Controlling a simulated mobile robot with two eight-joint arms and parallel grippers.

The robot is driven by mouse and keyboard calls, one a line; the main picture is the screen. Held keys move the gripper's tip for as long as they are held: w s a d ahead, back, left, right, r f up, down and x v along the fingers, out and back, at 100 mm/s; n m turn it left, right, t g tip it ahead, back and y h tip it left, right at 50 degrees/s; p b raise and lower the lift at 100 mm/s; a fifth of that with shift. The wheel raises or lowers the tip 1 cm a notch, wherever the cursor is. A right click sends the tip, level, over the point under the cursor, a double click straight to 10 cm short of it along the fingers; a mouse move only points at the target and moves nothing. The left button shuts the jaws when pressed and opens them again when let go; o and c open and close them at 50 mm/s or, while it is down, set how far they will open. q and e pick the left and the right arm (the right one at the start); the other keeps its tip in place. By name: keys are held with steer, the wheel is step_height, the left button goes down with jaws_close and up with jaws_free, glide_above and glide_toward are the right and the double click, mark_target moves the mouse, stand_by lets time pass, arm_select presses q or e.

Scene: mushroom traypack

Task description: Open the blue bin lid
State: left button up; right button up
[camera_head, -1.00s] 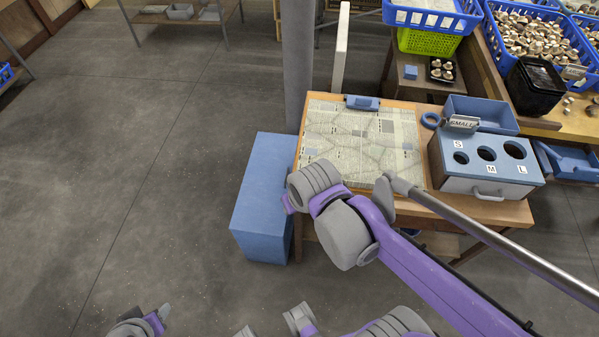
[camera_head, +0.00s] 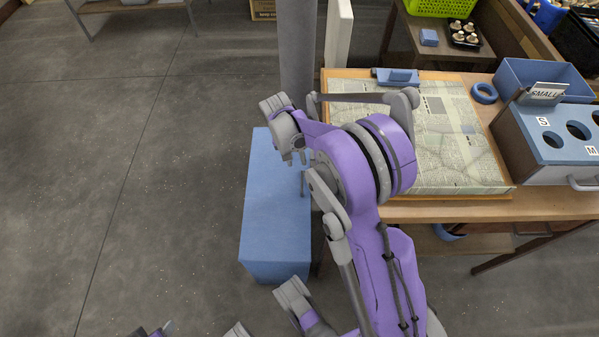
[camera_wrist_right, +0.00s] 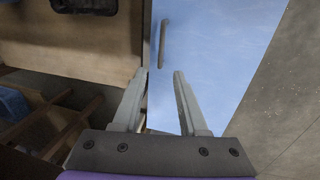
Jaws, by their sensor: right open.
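The blue bin (camera_head: 276,225) stands on the floor at the left side of the table. Its flat blue lid (camera_head: 270,180) looks closed. In the right wrist view the lid (camera_wrist_right: 225,60) fills the middle and right, with a thin brownish-grey bar handle (camera_wrist_right: 163,43) on it. My right gripper (camera_head: 300,160) is over the lid's table side in the head view. In the right wrist view my right gripper (camera_wrist_right: 160,73) is open and empty, with the handle just beyond its fingertips. Only part of what seems to be my left gripper (camera_head: 160,330) shows at the bottom edge.
The wooden table (camera_head: 440,210) borders the bin on the right and carries a newspaper-covered board (camera_head: 460,165) and a blue-topped sorting box (camera_head: 553,150). A grey post (camera_head: 296,55) and a white panel (camera_head: 338,35) stand behind the bin. The floor on the left is clear.

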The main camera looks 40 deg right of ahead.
mark_target(302, 177)
steer(key=f, duration=0.2)
steer(key=f+b, duration=0.1)
steer(key=f, duration=0.2)
steer(key=s+d+f+b, duration=0.1)
steer(key=f, duration=0.2)
steer(key=shift+d+f, duration=0.1)
steer(key=shift+f, duration=0.05)
jaws_close()
stand_by(1.1)
